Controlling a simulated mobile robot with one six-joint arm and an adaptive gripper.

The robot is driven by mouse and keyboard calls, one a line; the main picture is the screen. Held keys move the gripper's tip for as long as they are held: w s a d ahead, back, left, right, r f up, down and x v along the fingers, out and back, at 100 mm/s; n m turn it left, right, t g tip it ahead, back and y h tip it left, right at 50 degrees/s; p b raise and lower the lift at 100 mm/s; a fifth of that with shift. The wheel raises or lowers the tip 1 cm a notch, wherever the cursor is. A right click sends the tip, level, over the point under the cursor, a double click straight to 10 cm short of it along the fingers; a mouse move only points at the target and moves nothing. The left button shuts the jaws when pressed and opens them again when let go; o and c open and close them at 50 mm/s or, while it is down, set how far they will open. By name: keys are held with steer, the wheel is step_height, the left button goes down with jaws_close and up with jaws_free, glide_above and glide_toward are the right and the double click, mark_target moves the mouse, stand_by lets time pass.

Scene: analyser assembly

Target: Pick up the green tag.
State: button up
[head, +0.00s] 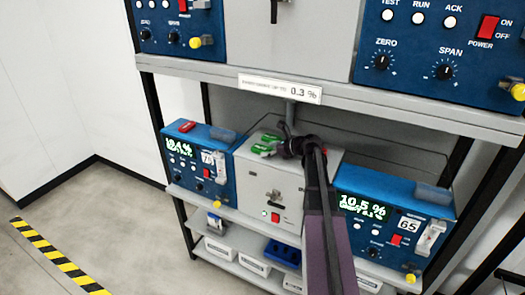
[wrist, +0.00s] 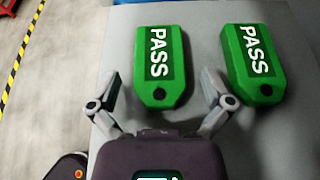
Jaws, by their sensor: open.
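Two green tags marked PASS lie flat on top of a grey box. In the wrist view, the left green tag (wrist: 160,68) lies just ahead of and between the fingers of my gripper (wrist: 160,85). The right green tag (wrist: 252,63) lies beyond the right fingertip. In the head view, the tags show small, one green tag (head: 271,138) behind the other green tag (head: 262,149), left of my gripper (head: 284,148). My gripper is open and empty. I cannot tell its exact height above the box.
The grey box (head: 268,185) stands on a rack shelf between a blue analyser (head: 200,150) at left and another blue analyser (head: 392,205) at right. A red tag (head: 187,127) lies on the left analyser. An upper shelf (head: 400,110) runs above. White bins (head: 220,249) stand below.

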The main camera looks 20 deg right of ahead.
mark_target(268, 150)
steer(key=c, duration=1.1)
steer(key=shift+r, duration=0.2)
step_height(268, 150, up, 4)
steer(key=p, duration=0.4)
steer(key=shift+f, duration=0.15)
steer(key=s+a, duration=0.3)
steer(key=s, duration=0.4)
steer(key=s+a+p, duration=0.1)
steer(key=s+a, duration=0.2)
steer(key=s, duration=0.4)
steer(key=shift+s+a+r, duration=0.3)
steer(key=shift+r, duration=0.15)
